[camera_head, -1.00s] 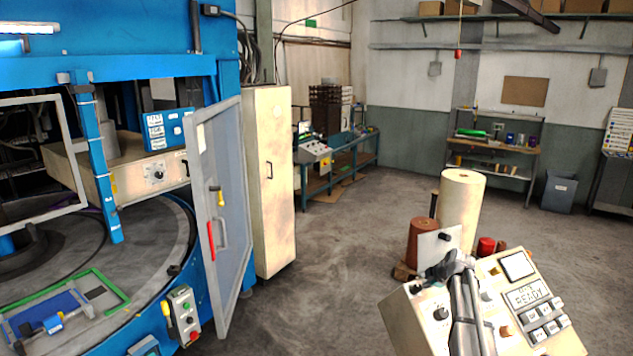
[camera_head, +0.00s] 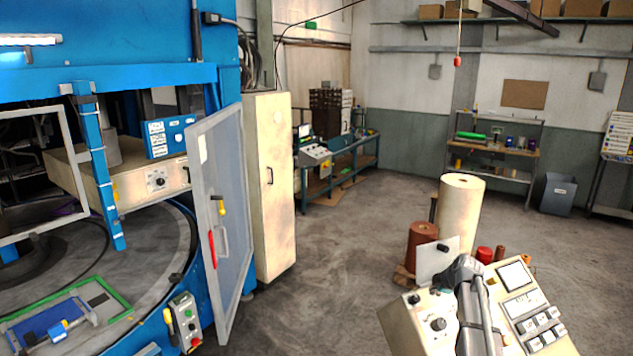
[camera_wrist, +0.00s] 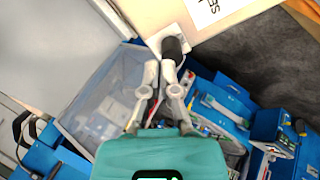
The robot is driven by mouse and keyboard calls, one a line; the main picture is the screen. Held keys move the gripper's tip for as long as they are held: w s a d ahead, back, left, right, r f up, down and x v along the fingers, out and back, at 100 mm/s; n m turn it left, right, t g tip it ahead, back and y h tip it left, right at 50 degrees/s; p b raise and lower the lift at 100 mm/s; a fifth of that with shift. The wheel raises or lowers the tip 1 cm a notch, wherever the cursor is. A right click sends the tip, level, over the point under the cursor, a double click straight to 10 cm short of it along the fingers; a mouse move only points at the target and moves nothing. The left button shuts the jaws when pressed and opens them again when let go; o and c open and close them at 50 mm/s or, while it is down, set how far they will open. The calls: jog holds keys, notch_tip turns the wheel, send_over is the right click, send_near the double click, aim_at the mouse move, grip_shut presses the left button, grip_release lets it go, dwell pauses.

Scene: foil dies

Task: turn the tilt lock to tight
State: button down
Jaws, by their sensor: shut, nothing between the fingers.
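A black knob (camera_wrist: 172,46), which appears to be the tilt lock, stands out from a pale panel (camera_wrist: 145,14) at the top of the wrist view. Cut-off lettering is printed on a white label beside it. My gripper (camera_wrist: 167,66) is shut and empty, with its fingertips right at the knob's end; I cannot tell whether they touch. In the head view a dark knob (camera_head: 442,248) sits on a small upright white plate (camera_head: 432,264) behind the beige console (camera_head: 397,325). My arm hides part of the console, and the knob's setting cannot be read.
The console carries more dark knobs (camera_head: 438,324), a screen (camera_head: 514,274) and several buttons (camera_head: 541,318). A pale roll (camera_head: 461,215) and a brown roll (camera_head: 421,245) stand behind it. The blue machine (camera_head: 120,35) with its open door (camera_head: 222,150) is at left. Open floor lies between.

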aim_at(414, 300)
jog(key=shift+s+r, duration=0.2)
dwell(0.3)
jog(key=shift+s+a+f, duration=0.1)
jog(key=shift+s+f, duration=0.05)
jog(key=shift+s, duration=1.1)
jog(key=shift+f, duration=0.1)
jog(key=b+x, duration=0.6)
jog(key=shift+w+f, duration=0.2)
jog(key=shift+f, duration=0.1)
jog(key=shift+w, duration=0.1)
jog(key=shift+w+a+r, duration=0.15)
jog(key=shift+a, duration=0.25)
dwell(1.0)
jog(key=shift+w+d+r+p, duration=0.1)
jog(key=shift+w+r+p, duration=0.1)
jog(key=shift+w+p, duration=0.2)
jog(key=shift+s+d+f, duration=0.15)
jog(key=shift+d, duration=0.25)
dwell(0.6)
